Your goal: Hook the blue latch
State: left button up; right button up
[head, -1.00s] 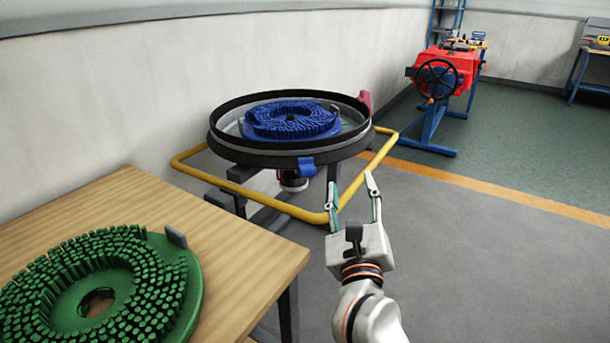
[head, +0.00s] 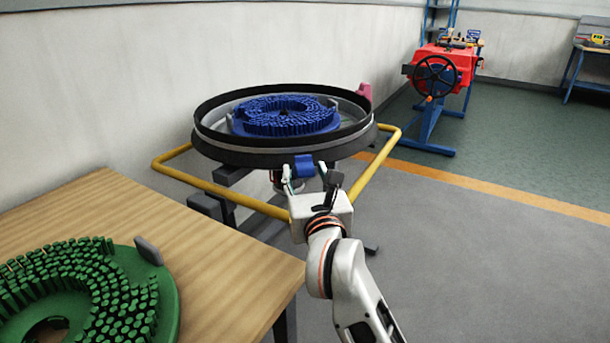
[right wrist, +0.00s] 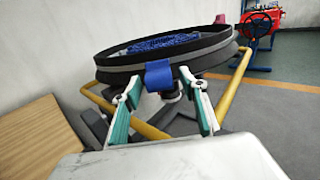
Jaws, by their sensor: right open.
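The blue latch (head: 304,167) hangs on the near outer side of the round black-rimmed scrubber deck (head: 225,153). In the right wrist view the latch (right wrist: 159,76) sits between the fingertips, slightly beyond them. My right gripper (head: 308,177) is open and empty, just below and in front of the latch; its green-padded fingers also show in the right wrist view (right wrist: 160,88). I cannot tell whether a finger touches the latch. A pink latch (head: 364,91) stands on the deck's right rim. My left gripper is out of view.
A blue brush (head: 285,116) lies in the deck. A yellow rail (head: 227,194) runs around it, close to my right gripper. A wooden table (head: 215,245) with a green brush (head: 152,300) is at the left. Grey floor at the right is clear.

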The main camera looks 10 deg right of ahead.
jog(key=shift+w, duration=0.15)
jog(key=shift+c, duration=0.4)
grip_shut()
jog(key=shift+r, duration=0.2)
jog(key=shift+r, duration=0.15)
jog(key=shift+w+r, duration=0.1)
